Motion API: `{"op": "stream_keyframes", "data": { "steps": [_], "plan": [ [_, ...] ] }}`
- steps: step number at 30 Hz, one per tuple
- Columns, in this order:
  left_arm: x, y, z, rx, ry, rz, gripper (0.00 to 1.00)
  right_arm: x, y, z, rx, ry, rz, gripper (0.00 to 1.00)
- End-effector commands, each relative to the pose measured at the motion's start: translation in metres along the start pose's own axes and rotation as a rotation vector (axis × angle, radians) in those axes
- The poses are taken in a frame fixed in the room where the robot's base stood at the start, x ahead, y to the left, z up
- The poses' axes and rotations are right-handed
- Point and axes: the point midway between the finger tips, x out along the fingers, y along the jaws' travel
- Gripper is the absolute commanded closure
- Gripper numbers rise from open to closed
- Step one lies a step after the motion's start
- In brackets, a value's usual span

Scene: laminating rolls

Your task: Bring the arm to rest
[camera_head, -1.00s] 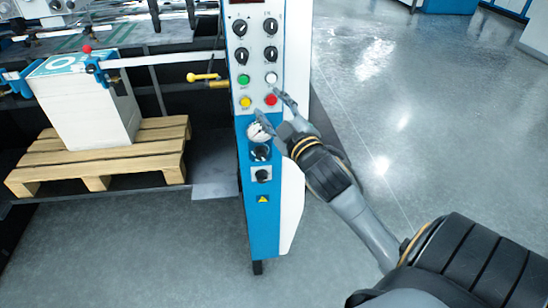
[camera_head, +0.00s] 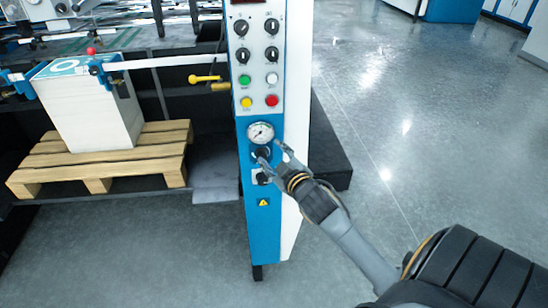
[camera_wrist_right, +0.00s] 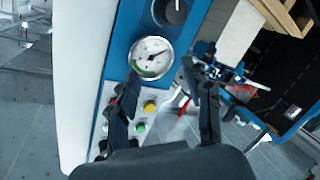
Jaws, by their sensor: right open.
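My right arm reaches in from the lower right in the head view. Its right gripper (camera_head: 270,156) is open and empty in front of the lower part of the blue and white control panel (camera_head: 264,222). The fingers are near the black knob (camera_head: 261,154) below the pressure gauge (camera_head: 260,132) and cover part of it. In the right wrist view the open gripper (camera_wrist_right: 160,85) has a finger on each side, with the gauge (camera_wrist_right: 151,58) showing beyond and between them. I cannot tell whether a finger touches the panel. My left gripper is out of view.
The panel carries several knobs and coloured buttons, such as the red button (camera_head: 272,101). Left of it, a paper stack (camera_head: 90,112) stands on a wooden pallet (camera_head: 95,170) beside the machine. The grey floor (camera_head: 440,130) to the right is open.

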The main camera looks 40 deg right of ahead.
Motion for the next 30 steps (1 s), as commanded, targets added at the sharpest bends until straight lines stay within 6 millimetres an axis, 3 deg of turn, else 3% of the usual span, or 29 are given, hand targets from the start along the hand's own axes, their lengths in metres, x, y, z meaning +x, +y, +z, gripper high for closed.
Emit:
{"op": "stream_keyframes", "data": {
  "steps": [17,20,23,26,30],
  "plan": [
    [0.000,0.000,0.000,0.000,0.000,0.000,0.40,0.000,-0.001,0.002,0.001,-0.003,-0.002,0.50],
    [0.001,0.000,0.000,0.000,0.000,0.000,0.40,0.002,-0.008,0.010,0.006,-0.018,-0.013,0.50],
    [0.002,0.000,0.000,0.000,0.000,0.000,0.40,0.008,-0.030,0.039,0.023,-0.069,-0.050,0.50],
    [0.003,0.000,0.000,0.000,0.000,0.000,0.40,0.011,-0.071,0.089,0.052,-0.156,-0.113,0.50],
    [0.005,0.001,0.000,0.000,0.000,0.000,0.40,0.002,-0.142,0.170,0.099,-0.299,-0.217,0.50]
  ]
}}
